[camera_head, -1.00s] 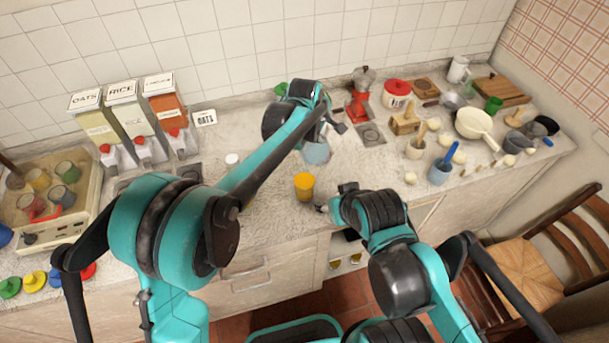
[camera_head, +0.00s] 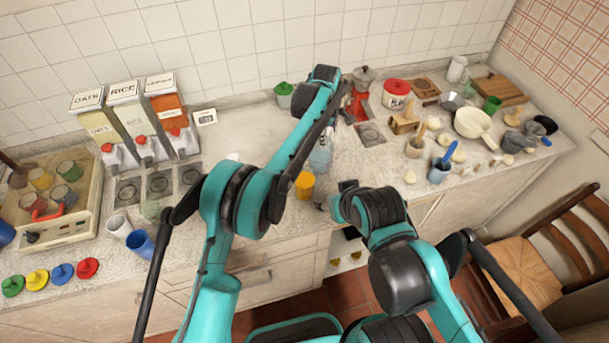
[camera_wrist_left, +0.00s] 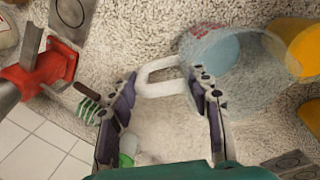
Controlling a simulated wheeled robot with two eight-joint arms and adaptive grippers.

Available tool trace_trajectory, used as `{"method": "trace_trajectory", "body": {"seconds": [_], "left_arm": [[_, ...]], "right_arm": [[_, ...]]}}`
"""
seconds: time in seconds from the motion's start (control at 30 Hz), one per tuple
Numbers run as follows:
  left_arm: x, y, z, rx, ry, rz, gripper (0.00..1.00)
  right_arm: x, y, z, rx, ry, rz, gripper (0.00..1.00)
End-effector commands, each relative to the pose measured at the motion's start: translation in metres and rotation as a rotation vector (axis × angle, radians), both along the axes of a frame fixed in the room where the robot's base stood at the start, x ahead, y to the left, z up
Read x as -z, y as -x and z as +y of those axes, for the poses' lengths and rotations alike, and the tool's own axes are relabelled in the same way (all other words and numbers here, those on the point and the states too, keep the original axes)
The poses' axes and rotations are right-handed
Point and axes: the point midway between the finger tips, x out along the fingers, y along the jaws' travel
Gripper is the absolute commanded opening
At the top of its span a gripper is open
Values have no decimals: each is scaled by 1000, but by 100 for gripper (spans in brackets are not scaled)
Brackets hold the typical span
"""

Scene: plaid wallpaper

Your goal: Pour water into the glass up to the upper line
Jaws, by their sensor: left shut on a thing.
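A clear jug (camera_head: 320,158) with a pale blue tint stands or hangs near the middle of the counter, partly behind my left arm. In the left wrist view, the jug (camera_wrist_left: 240,65) shows its pale loop handle between my fingers. My left gripper (camera_wrist_left: 160,78) is shut on that handle; in the head view it is mostly hidden by the arm. An orange cup (camera_head: 304,184) is just in front of the jug; an orange shape also shows in the wrist view (camera_wrist_left: 299,45). I cannot make out a glass with lines. My right gripper (camera_head: 322,204) is low at the counter's front edge, its fingers unclear.
A red coffee maker (camera_head: 355,106) is behind and right of the jug. A green-lidded jar (camera_head: 284,93) is at the back. Dispensers (camera_head: 132,115) and a blue cup (camera_head: 140,243) are at the left. Utensils and a cream pan (camera_head: 473,123) crowd the right. Counter left of the jug is fairly clear.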

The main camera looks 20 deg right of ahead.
Motion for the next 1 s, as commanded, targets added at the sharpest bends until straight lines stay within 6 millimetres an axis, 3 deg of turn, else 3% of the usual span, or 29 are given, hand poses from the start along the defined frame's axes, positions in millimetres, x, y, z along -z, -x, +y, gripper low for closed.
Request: {"method": "trace_trajectory", "body": {"seconds": [0.7, 1.0], "left_arm": [[19, -15, -13, 1, -122, 135, 4], [23, -13, -13, 0, -136, 153, 4]], "right_arm": [[-50, 0, 0, 0, 0, 0, 51], [-59, 0, 0, 0, 0, 0, 51]]}}
